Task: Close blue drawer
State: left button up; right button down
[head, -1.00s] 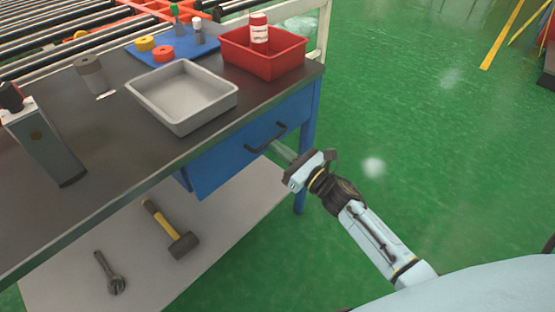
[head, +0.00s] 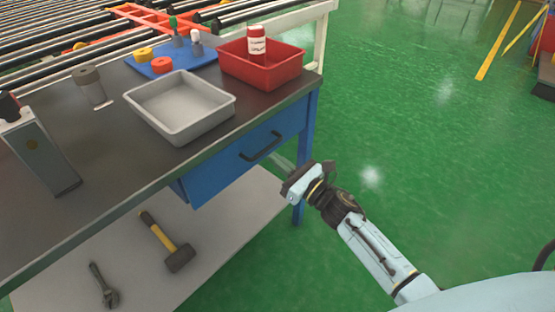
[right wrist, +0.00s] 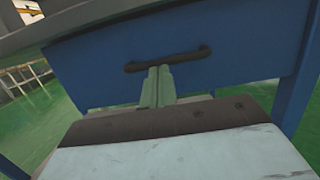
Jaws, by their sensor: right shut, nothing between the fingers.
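The blue drawer (head: 228,171) is under the dark worktop, with a black bar handle (head: 262,146) on its front. It looks nearly flush with the bench frame; I cannot tell whether a small gap remains. My right gripper (head: 276,158) is in front of the drawer, its pale fingers shut and empty, pointing at the front near the handle. In the right wrist view the fingers (right wrist: 159,74) overlap the lower edge of the handle (right wrist: 167,60), with the blue front (right wrist: 100,75) behind. Whether they touch it is unclear. My left gripper is out of view.
On the worktop stand a grey tray (head: 180,132), a red bin (head: 277,73) with a bottle (head: 256,40), and a blue mat (head: 172,68). A hammer (head: 166,242) and a wrench (head: 103,286) lie on the lower shelf.

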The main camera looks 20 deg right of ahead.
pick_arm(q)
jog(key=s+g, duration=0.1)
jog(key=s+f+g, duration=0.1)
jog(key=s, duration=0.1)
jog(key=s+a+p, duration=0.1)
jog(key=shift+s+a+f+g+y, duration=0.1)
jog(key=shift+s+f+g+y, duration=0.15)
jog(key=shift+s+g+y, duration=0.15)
pick_arm(e)
jog(key=v, duration=1.3)
jog(key=shift+r, duration=0.15)
jog(key=shift+w, duration=0.1)
